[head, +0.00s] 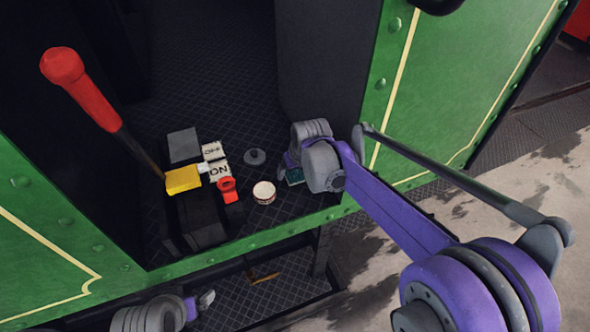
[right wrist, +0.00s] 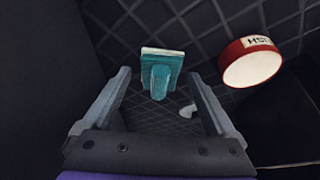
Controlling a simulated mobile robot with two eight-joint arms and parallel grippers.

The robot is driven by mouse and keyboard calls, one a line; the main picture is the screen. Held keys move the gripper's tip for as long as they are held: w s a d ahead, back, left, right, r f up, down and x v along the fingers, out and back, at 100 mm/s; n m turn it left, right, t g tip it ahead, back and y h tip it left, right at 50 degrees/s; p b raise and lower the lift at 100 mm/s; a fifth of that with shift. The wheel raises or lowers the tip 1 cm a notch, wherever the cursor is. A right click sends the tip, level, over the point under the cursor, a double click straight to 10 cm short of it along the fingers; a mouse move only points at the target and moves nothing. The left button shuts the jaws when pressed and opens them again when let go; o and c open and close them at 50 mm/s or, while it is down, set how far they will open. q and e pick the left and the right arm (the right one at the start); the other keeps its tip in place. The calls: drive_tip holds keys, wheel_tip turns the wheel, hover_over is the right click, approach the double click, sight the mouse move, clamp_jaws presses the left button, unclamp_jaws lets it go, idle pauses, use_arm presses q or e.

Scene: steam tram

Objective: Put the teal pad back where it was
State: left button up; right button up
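The teal pad (right wrist: 162,58) shows in the right wrist view with a light edge and a teal grip (right wrist: 159,83) towards me. It lies at or near the dark patterned floor; contact is unclear. In the head view it is a small teal patch (head: 294,177), mostly hidden by my right wrist. My right gripper (right wrist: 160,74) is open, one finger on each side of the pad in the picture; neither visibly touches it. My left gripper (head: 202,302) is at the bottom of the head view, low outside the green wall; its fingers are too small to read.
A red-and-white round tin (right wrist: 254,62) stands close to the pad, also in the head view (head: 264,192). A grey knobbed disc (head: 255,157), ON/OFF blocks (head: 218,170), a yellow block (head: 182,180) and a red lever (head: 85,88) are left. The green wall edge (head: 250,239) runs in front.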

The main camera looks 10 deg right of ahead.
drive_tip(key=shift+r, duration=0.1)
drive_tip(key=a+p+v, duration=0.1)
drive_tip(key=v, duration=1)
drive_tip(key=s+d+f, duration=0.2)
drive_tip(key=s+f, duration=0.1)
drive_tip(key=s, duration=0.5)
drive_tip(key=s+d+f+m, duration=0.1)
drive_tip(key=s+f, duration=0.3)
drive_tip(key=s, duration=0.4)
drive_tip(key=s+d+f+m, duration=0.1)
drive_tip(key=s+d+f, duration=0.2)
drive_tip(key=s, duration=0.5)
drive_tip(key=shift+s+d+f+t+h, duration=0.2)
drive_tip(key=shift+d+f+t+h, duration=0.15)
drive_tip(key=shift+f, duration=0.3)
